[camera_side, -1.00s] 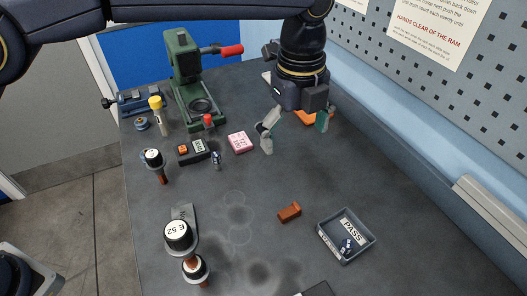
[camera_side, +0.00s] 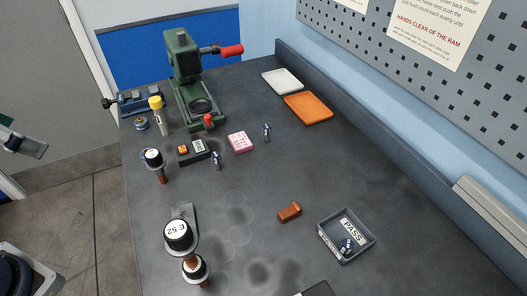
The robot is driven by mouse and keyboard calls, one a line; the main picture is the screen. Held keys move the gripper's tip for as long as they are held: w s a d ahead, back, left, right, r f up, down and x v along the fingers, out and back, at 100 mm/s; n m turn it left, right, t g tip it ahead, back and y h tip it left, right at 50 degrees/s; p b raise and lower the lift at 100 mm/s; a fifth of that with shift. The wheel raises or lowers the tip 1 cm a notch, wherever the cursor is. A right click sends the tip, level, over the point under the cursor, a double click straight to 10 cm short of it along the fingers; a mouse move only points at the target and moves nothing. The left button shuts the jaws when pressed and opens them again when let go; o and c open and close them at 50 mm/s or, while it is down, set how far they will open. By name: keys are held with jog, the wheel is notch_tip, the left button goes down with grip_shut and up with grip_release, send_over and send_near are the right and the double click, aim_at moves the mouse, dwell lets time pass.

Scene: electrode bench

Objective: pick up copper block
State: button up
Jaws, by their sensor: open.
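The copper block (camera_side: 289,212) lies on the dark bench top, left of the grey PASS tray (camera_side: 322,238) and apart from it. It is small, orange-brown and fully visible. My gripper (camera_side: 24,142) shows only in part at the left edge of the picture, over the floor side and well away from the block. One grey finger is clear, with a bit of green pad above it. The rest of the gripper is out of the picture. It is open, and I see nothing in it.
Black-topped copper electrodes (camera_side: 178,238) stand at the front left. A green press (camera_side: 184,60) stands at the back. A pink pad (camera_side: 240,142), a small cylinder (camera_side: 266,131), an orange tray (camera_side: 308,108) and a white tray (camera_side: 282,81) lie further back. The bench around the block is clear.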

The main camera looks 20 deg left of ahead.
jog(key=shift+w+f+n, duration=0.15)
jog(key=shift+n, duration=0.85)
jog(key=c, duration=0.8)
